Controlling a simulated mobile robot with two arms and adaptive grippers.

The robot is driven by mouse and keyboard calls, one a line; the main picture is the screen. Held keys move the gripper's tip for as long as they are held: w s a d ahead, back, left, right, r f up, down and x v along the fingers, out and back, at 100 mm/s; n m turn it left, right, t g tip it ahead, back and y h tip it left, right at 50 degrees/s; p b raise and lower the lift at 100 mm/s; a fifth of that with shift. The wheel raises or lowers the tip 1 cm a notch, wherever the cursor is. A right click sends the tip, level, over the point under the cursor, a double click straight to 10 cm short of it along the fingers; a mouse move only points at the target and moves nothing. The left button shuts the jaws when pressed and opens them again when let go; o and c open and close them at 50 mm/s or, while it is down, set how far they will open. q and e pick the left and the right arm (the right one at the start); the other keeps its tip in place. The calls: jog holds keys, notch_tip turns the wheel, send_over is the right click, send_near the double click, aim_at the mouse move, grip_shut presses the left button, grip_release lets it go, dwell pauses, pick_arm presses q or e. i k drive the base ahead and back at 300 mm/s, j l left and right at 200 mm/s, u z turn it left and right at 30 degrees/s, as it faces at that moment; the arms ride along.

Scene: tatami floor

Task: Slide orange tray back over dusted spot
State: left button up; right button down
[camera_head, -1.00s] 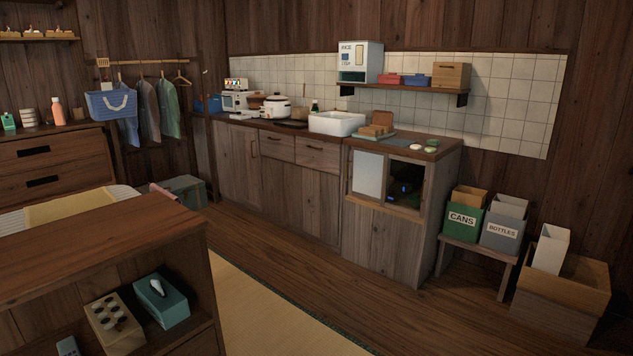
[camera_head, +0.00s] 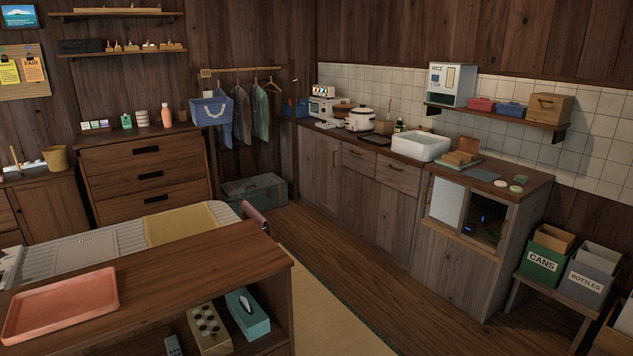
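An orange tray (camera_head: 60,304) lies flat at the left end of the low wooden shelf unit's top (camera_head: 170,275) in the foreground. It has a raised rim and looks empty. Neither of my grippers shows in the head view.
The shelf unit's open front holds a box with round holes (camera_head: 209,329), a teal tissue box (camera_head: 247,315) and a remote (camera_head: 173,345). A bed (camera_head: 115,240) stands behind. Wooden floor (camera_head: 370,265) is clear before the kitchen counter (camera_head: 400,185).

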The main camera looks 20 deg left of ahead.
aim_at(33, 314)
jog(key=u, duration=1.9)
